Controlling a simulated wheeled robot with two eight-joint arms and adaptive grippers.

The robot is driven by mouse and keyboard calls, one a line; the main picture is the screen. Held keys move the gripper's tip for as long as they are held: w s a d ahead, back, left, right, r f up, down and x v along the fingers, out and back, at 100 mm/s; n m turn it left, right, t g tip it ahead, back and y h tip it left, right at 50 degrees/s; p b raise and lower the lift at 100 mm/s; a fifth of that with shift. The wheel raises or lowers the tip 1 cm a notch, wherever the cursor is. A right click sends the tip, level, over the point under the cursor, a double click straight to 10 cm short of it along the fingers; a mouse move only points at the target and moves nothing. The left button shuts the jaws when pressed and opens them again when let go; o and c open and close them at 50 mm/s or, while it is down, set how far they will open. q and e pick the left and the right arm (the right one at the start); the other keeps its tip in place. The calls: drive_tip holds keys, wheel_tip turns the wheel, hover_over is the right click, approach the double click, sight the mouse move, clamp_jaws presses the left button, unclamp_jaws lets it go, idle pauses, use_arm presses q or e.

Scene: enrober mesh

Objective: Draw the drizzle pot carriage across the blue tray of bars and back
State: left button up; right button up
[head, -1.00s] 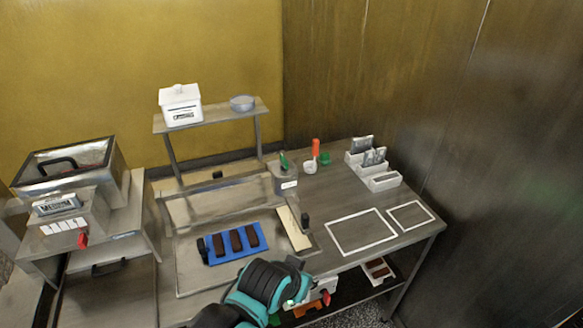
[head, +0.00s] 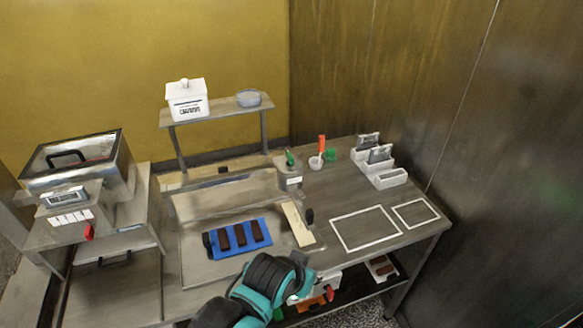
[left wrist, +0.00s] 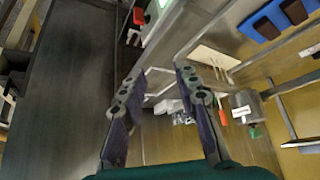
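The blue tray (head: 237,238) holds three dark bars and lies on the grey bench in the head view. It also shows at the top right of the left wrist view (left wrist: 263,20). A grey pot (head: 289,178) with a green handle and white label stands behind the tray, to its right; I take it for the drizzle pot carriage. It also shows in the left wrist view (left wrist: 243,112). My left gripper (left wrist: 165,72) is open and empty, its fingers apart from the pot and tray. In the head view my arm hides its fingers. My right gripper is not in view.
A cream strip with a black knob (head: 297,224) lies right of the tray. White outlined frames (head: 343,247) mark clear bench on the right. A white holder (head: 390,178), a small cup (head: 315,162) and a raised shelf (head: 218,110) stand behind. A metal-sided box machine (head: 78,165) stands left.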

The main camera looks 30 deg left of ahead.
use_arm(q)
drive_tip(key=shift+o, duration=0.8)
wheel_tip(320, 180, up, 7)
drive_tip(key=n+g+p, duration=0.7)
drive_tip(key=n+p, duration=0.2)
drive_tip(key=p, duration=0.3)
hover_over(310, 211)
drive_tip(key=shift+s+d, duration=0.15)
drive_tip(key=shift+d, duration=0.05)
drive_tip(key=shift+a+f+n, duration=0.15)
drive_tip(key=shift+n, duration=0.25)
drive_tip(key=shift+w+a+f, duration=0.1)
drive_tip(key=shift+w+f, duration=0.1)
drive_tip(key=shift+f, duration=0.05)
wheel_tip(310, 211, down, 8)
drive_tip(key=shift+r+b, duration=0.2)
drive_tip(key=shift+b, duration=0.7)
